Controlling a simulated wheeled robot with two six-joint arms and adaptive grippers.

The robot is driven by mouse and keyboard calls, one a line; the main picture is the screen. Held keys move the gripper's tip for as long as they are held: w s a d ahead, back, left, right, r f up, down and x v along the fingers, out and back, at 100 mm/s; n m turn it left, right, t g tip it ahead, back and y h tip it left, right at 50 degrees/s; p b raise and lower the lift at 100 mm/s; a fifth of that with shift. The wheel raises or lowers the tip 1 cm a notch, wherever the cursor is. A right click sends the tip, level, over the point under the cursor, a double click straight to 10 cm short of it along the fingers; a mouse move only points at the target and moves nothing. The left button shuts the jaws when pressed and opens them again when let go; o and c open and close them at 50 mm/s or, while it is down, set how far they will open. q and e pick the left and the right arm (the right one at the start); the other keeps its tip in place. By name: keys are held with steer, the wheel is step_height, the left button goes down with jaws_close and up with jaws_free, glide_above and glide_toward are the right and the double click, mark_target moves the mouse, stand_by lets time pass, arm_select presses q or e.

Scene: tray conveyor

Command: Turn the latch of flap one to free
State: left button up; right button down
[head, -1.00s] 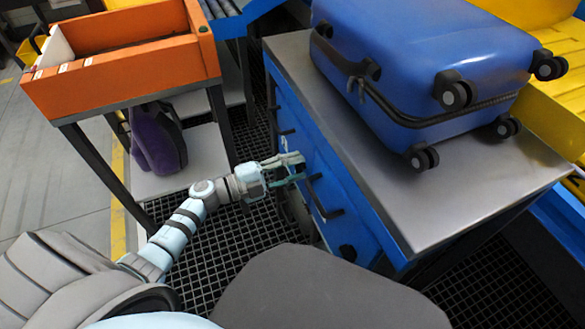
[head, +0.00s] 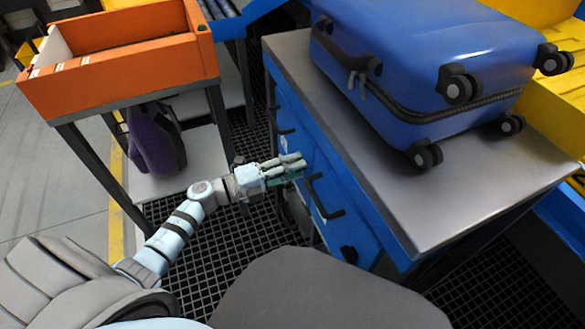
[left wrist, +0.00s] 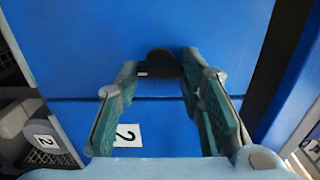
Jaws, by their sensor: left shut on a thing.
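My left gripper (head: 296,166) reaches from the left to the blue cabinet front (head: 337,185) below the suitcase. In the left wrist view my left gripper (left wrist: 159,73) has its green-padded fingers on both sides of a dark rounded latch (left wrist: 158,60) on a blue panel (left wrist: 85,50), and it is shut on it. A small white mark shows at the latch's lower left. In the head view the gripper hides the latch. No number for flap one shows. My right gripper is not in view.
Black bar handles (head: 325,199) stick out of the cabinet front. A blue suitcase (head: 430,65) lies on the grey cabinet top (head: 440,190). An orange tray (head: 125,75) stands on a dark-legged stand at left.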

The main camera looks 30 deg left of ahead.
arm_select(q)
steer(key=o, duration=1.1)
steer(key=shift+o, duration=0.3)
steer(key=v, duration=1.2)
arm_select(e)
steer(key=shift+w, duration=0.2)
